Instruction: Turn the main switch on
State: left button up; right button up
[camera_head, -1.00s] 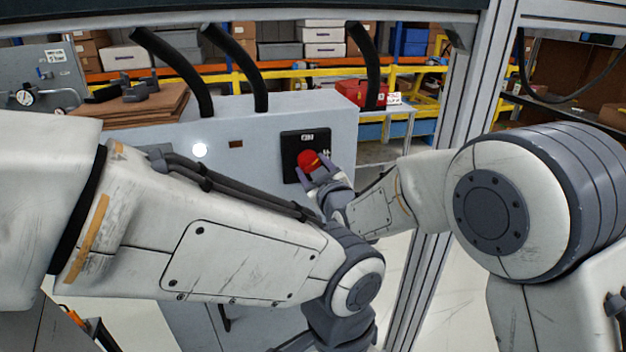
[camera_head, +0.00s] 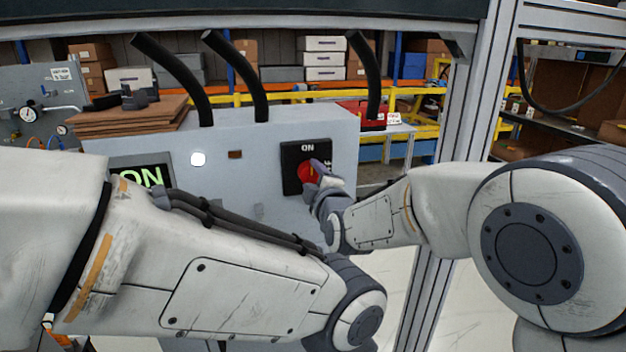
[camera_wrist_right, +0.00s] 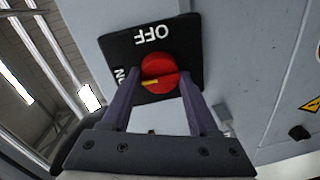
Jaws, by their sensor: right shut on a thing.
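The main switch is a red round knob (camera_head: 307,172) on a black square plate (camera_head: 291,183) on the front of a grey cabinet. ON is printed above the knob; the OFF label at its right is partly hidden by my gripper. In the right wrist view the knob (camera_wrist_right: 160,72) has a yellow mark pointing toward the ON label. My right gripper (camera_head: 318,180) is shut on the knob, with a finger on each side of it, as the right wrist view (camera_wrist_right: 158,95) shows. My left arm crosses the foreground; its gripper is outside the picture.
A green ON display (camera_head: 148,178) is lit on the grey cabinet (camera_head: 232,135), partly behind my left arm. A white lamp (camera_head: 198,159) glows beside it. Black hoses (camera_head: 235,75) rise from the cabinet top. A metal frame post (camera_head: 455,160) stands to the right.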

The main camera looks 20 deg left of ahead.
jog(key=shift+s+a+n, duration=0.1)
jog(key=shift+n, duration=0.2)
dwell(0.4)
jog(key=o, duration=1.4)
jog(key=shift+b+v, duration=1.4)
jog(key=shift+v, duration=3.8)
